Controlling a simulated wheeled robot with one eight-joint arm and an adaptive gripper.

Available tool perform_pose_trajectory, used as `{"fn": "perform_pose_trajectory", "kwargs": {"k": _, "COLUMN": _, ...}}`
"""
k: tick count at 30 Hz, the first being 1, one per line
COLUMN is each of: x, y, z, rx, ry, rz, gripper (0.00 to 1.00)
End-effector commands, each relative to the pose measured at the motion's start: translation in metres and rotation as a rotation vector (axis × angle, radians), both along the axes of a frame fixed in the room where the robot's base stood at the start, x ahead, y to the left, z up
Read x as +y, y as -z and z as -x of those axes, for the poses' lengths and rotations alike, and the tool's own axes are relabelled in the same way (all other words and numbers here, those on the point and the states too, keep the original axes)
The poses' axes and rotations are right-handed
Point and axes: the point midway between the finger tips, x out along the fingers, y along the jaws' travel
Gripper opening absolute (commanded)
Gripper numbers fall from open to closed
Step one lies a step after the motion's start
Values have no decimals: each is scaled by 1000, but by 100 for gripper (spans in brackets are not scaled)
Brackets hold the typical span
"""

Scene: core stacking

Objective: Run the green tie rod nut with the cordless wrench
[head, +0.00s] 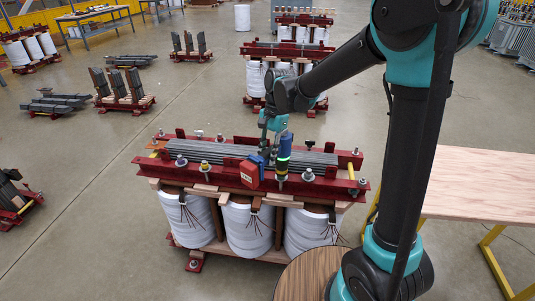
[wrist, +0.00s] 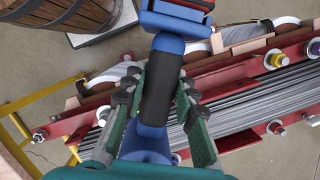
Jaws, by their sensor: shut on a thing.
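My gripper (head: 274,128) is shut on the cordless wrench (head: 285,147), a blue tool with a black grip and a red-and-blue block at one end. In the wrist view the gripper's green fingers (wrist: 157,95) lie on both sides of the wrench's black grip (wrist: 160,88).
The transformer core (head: 240,150) has white coils (head: 247,226) below. Other nuts (head: 205,166) stand along the front beam, one close right of the wrench (head: 308,174). A wooden table (head: 480,185) stands at right, a barrel (head: 312,272) in front. Floor at left is partly clear.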

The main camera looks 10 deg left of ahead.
Motion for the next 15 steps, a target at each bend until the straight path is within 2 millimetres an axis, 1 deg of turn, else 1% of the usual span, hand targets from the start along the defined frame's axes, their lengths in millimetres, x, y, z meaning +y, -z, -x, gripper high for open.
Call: {"fn": "perform_pose_trajectory", "kwargs": {"k": 15, "x": 0, "y": 10, "z": 0, "rx": 0, "ry": 0, "rz": 0, "gripper": 0}}
